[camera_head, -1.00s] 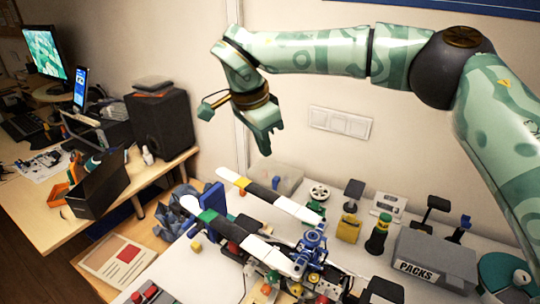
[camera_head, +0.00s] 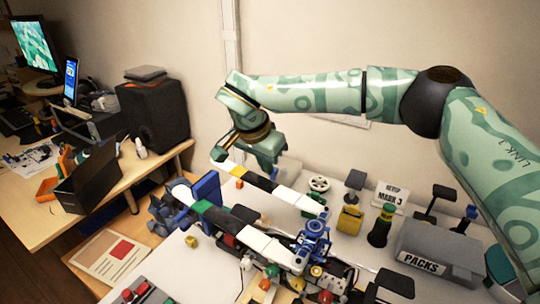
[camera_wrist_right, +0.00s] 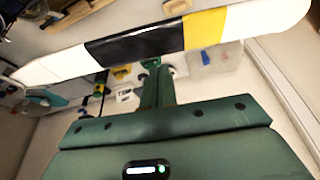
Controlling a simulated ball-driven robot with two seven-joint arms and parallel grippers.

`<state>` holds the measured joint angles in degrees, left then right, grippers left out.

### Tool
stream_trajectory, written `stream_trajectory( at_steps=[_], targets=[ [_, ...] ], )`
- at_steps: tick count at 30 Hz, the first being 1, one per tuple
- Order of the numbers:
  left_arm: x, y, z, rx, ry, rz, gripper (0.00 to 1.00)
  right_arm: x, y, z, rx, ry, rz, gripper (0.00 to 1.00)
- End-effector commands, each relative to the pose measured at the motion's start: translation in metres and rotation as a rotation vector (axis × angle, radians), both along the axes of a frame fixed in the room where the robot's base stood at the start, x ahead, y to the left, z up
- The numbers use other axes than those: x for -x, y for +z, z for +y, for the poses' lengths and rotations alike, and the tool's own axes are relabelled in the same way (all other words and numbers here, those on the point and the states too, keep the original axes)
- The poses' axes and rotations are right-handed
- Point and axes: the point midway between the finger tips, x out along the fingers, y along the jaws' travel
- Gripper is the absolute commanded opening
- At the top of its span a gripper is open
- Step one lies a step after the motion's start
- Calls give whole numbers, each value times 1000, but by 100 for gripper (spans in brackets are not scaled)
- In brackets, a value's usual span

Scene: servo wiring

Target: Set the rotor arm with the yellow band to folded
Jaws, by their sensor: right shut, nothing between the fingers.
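The rotor arm with the yellow band (camera_head: 239,171) is a long white and black bar. It runs from the upper left down to near the blue hub (camera_head: 316,237), sticking out straight. In the right wrist view its yellow band (camera_wrist_right: 204,29) and black part cross the upper picture. My right gripper (camera_head: 269,168) is at the arm's far side by the yellow and black parts. Its fingers (camera_wrist_right: 153,68) are shut and empty, close to the bar; whether they touch it I cannot tell. My left gripper is not in view.
A second arm with a green band (camera_head: 203,207) lies nearly parallel in front. A grey PACKS box (camera_head: 437,250), a yellow block (camera_head: 350,220) and a dark bottle (camera_head: 380,230) stand at the right. A blue upright piece (camera_head: 206,188) is behind the green-banded arm.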

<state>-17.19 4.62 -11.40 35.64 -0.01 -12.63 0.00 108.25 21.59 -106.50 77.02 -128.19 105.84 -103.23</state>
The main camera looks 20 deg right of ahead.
Motion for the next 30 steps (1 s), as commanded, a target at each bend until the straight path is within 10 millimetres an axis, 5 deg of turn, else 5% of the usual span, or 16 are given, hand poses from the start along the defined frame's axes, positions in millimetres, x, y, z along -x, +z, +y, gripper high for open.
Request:
stream_trajectory(
  at_steps=[15,24,30],
  targets=[
    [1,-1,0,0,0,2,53,8,1,11,0,1,0,0],
    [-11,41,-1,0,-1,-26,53,28,9,40,0,209,0,0],
    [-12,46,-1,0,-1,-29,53,34,2,49,-3,277,3,0]
  ],
)
